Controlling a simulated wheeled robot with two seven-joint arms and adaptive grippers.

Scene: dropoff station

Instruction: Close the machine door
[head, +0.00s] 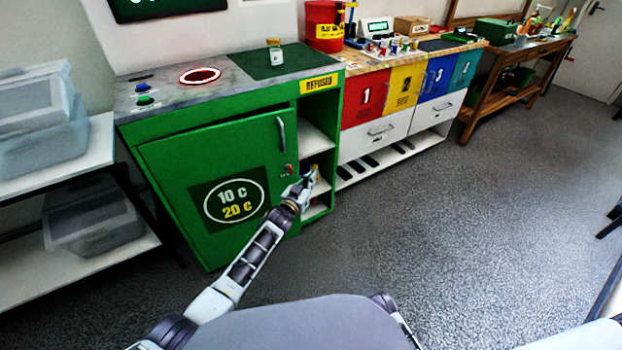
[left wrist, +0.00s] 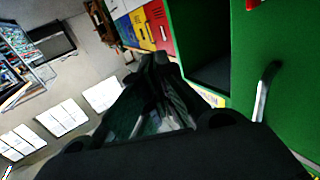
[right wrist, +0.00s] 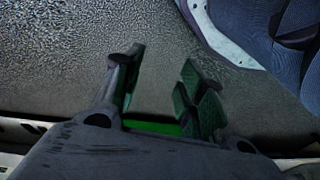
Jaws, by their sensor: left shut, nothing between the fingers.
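The machine is a green cabinet (head: 170,133) with a grey top. Its green door (head: 170,170) carries a "10 C 20 C" sign and a metal handle (head: 281,133) near its upper right corner. A dark gap shows along the door's top edge, so it looks slightly ajar. My left gripper (head: 307,178) is at the door's right edge, below the handle, in front of the open shelves; I cannot tell whether it touches the door. In the left wrist view the gripper (left wrist: 155,62) is shut and empty, and the handle (left wrist: 265,90) is at right. My right gripper (right wrist: 160,85) is open and empty above the floor.
Open shelves (head: 316,135) adjoin the door on the right. A grey rack (head: 100,150) with plastic bins stands at left. Coloured bins and a white drawer (head: 383,128) are further right. The grey floor (head: 420,220) in front is clear.

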